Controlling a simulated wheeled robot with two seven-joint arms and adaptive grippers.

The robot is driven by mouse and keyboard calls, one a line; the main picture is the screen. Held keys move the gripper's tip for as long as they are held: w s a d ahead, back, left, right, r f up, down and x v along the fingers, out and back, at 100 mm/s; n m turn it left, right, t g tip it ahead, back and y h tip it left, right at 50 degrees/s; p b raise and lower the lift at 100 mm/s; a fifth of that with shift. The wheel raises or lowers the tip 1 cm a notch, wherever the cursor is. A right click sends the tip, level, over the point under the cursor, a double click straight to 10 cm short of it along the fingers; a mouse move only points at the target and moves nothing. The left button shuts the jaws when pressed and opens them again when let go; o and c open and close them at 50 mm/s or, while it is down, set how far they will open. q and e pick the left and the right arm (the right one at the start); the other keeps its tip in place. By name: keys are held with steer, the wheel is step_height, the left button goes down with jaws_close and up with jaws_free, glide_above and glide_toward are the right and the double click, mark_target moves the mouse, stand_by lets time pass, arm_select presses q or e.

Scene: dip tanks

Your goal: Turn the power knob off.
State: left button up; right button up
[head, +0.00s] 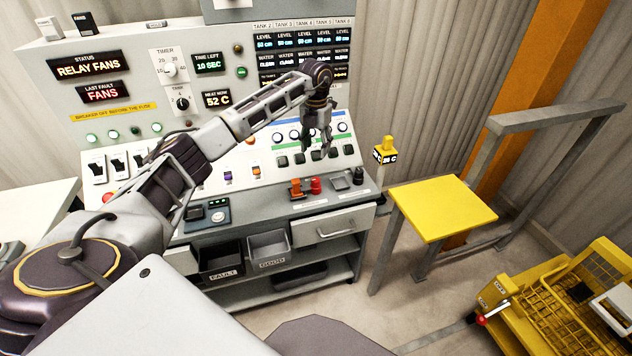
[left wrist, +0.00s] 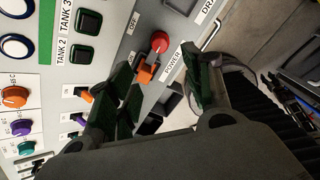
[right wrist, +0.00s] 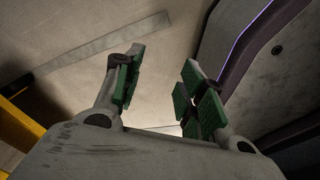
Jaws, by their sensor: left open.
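An orange handle (head: 296,187) and a red knob (head: 316,185) sit side by side on the front ledge of the control console. In the left wrist view the orange handle (left wrist: 147,73) and the red knob (left wrist: 159,42) are near a POWER label (left wrist: 173,62); I cannot tell for sure which of them it names. My left gripper (head: 318,143) is open and empty, above the lower panel and apart from both. Its fingers (left wrist: 163,88) partly hide the ledge. My right gripper (right wrist: 158,83) is open and empty over the floor, outside the head view.
The console (head: 130,60) carries displays reading RELAY FANS and FANS, switches and buttons. Below are bins (head: 268,248) and a drawer (head: 333,226). A yellow-topped stand (head: 442,207) and a yellow cart (head: 560,290) stand to the right. Floor between them is clear.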

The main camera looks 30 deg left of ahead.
mark_target(316, 179)
arm_select(q)
step_height(316, 179, down, 12)
steer(key=shift+f, duration=0.9)
steer(key=c, duration=1.1)
steer(key=shift+o, duration=0.2)
arm_select(e)
steer(key=shift+s+d, duration=0.3)
steer(key=shift+s, duration=0.35)
